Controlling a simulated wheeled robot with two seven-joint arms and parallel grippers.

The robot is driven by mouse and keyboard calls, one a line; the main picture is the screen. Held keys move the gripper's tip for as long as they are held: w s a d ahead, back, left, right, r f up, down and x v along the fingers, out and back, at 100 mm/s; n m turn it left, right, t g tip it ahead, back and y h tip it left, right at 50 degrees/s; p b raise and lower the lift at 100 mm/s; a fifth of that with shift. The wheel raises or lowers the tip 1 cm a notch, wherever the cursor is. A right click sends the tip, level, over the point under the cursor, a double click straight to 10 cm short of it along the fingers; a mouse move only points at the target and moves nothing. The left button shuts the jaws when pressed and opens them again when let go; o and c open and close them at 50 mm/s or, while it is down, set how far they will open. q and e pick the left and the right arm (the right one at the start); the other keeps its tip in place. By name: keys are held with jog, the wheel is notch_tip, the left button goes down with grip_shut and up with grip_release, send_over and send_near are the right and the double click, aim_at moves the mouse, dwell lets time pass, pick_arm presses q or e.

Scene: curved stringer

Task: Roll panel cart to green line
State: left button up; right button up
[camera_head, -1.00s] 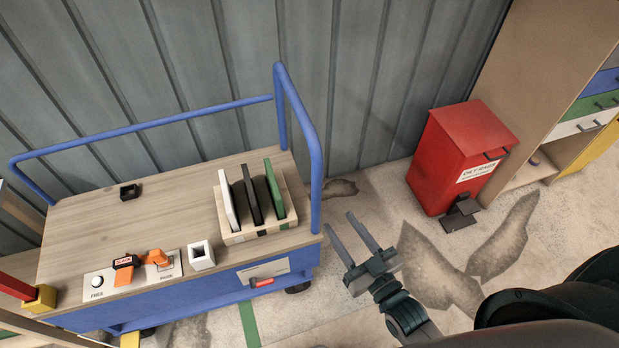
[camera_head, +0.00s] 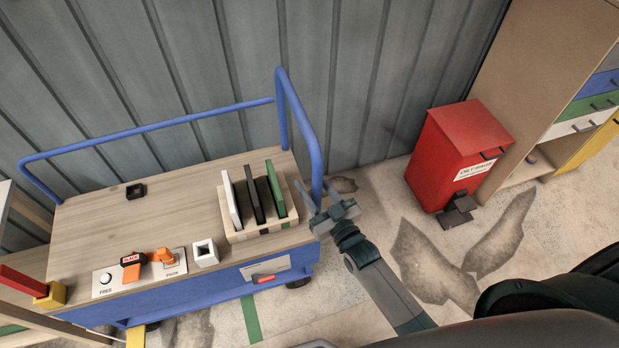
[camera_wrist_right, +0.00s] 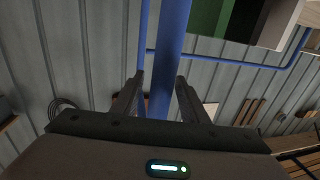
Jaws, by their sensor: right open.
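The panel cart has a wooden deck (camera_head: 175,218) and a blue tube frame, and stands against the grey wall. A white, a black and a green panel (camera_head: 275,190) stand in a wooden rack on its right end. The green line (camera_head: 250,318) shows on the floor in front of the cart, partly hidden by it. My right gripper (camera_head: 322,205) is open beside the lower part of the cart's right blue post (camera_head: 313,150). In the right wrist view the blue post (camera_wrist_right: 172,45) lies between the open fingers (camera_wrist_right: 160,85); I cannot tell whether they touch it. My left gripper is not in view.
A red bin (camera_head: 460,150) with a pedal stands right of my gripper, beside a wooden cabinet (camera_head: 560,70). Stained floor between cart and bin is clear except for my arm.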

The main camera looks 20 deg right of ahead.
jog(key=shift+w+a, duration=0.2)
jog(key=shift+w, duration=0.45)
grip_shut()
jog(key=shift+d, duration=0.2)
